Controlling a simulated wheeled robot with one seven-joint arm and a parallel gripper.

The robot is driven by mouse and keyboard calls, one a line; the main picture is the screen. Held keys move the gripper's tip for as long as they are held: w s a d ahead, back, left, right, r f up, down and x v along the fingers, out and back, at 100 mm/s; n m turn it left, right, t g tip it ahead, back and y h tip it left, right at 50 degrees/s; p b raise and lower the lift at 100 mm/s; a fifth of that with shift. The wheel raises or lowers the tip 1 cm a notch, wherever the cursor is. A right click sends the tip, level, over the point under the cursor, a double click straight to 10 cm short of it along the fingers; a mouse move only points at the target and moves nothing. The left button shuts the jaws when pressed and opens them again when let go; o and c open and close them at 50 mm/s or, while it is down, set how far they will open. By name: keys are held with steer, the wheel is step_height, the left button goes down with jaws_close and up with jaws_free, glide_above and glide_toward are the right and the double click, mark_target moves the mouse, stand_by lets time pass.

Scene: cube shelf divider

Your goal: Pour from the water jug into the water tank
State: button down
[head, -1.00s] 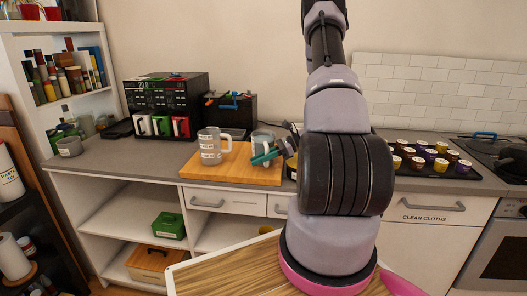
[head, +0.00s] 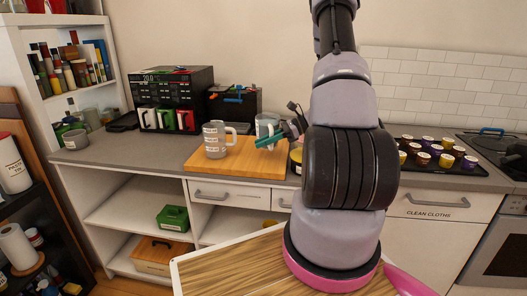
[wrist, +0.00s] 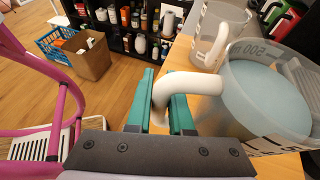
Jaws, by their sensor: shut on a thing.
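The water jug (wrist: 262,95) is a clear vessel with a white handle and printed measure marks, holding blue-grey liquid. My gripper (wrist: 160,88) is shut on its white handle, with one teal finger on each side. In the head view the jug (head: 266,122) is near the back right of the wooden board, and my teal gripper (head: 270,141) reaches it from the right. The jug looks upright and slightly raised. A second clear vessel (head: 213,141) with a label and handle stands on the board to its left; I cannot tell if it is the water tank.
The wooden board (head: 250,167) lies on the grey counter. A black machine with coloured mugs (head: 172,98) and a dark box (head: 234,104) stand behind. A tray of several capsules (head: 470,167) is at the right.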

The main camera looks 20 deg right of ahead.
steer(key=w+a+r+m+t+h, duration=0.1)
steer(key=w+a+r+m+t, duration=0.1)
steer(key=w+r, duration=0.1)
steer(key=w+a+r+m+t+h, duration=0.2)
steer(key=w+r+m+t, duration=0.1)
steer(key=w+r, duration=0.1)
steer(key=w+a+r+m+t+h, duration=0.2)
steer(key=w+r, duration=0.1)
steer(key=w, duration=0.1)
steer(key=shift+w+a+r+m, duration=0.25)
steer(key=shift+r+m, duration=0.05)
steer(key=shift+w+a+r+m+t+h, duration=0.1)
steer(key=shift+a+m+t+h, duration=0.25)
steer(key=shift+h, duration=0.25)
steer(key=s+a+r+n+g+y, duration=0.1)
steer(key=s+a+n+g+y, duration=0.4)
steer(key=s+a+g, duration=0.4)
steer(key=shift+s+a+r+g+y, duration=0.35)
steer(key=shift+s+a+y, duration=0.75)
steer(key=shift+a, duration=1.2)
